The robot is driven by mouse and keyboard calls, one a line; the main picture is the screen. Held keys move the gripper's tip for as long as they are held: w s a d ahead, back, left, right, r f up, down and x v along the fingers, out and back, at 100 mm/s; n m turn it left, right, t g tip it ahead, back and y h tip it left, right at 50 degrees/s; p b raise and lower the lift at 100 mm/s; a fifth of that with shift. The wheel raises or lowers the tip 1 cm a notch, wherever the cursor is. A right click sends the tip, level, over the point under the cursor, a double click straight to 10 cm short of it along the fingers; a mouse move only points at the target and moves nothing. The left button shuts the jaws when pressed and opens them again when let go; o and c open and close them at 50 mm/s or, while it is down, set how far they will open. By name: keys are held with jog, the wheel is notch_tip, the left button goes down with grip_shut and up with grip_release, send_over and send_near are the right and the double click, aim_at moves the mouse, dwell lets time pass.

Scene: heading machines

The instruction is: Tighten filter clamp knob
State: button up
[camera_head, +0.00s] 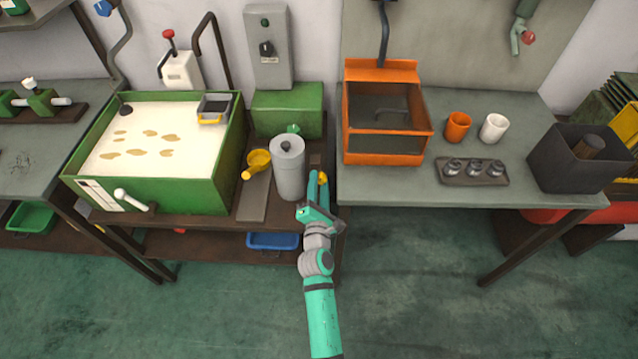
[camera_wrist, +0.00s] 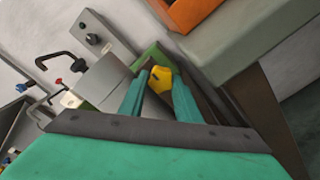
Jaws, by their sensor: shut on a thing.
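The yellow clamp knob (camera_head: 323,178) sits at the right side of the grey filter canister (camera_head: 289,172) in the head view. My teal gripper (camera_head: 318,181) reaches up to it from below, with its fingers at the knob. In the wrist view the yellow knob (camera_wrist: 160,79) lies between the two fingers of my gripper (camera_wrist: 161,86), which is shut on it. The fingers hide part of the knob, and its link to the canister cannot be made out.
A blue tray (camera_head: 272,241) lies below.

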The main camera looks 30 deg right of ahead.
jog(key=shift+s+d+f, duration=0.1)
jog(key=shift+d, duration=0.05)
jog(key=o, duration=0.8)
jog(key=v, duration=1.1)
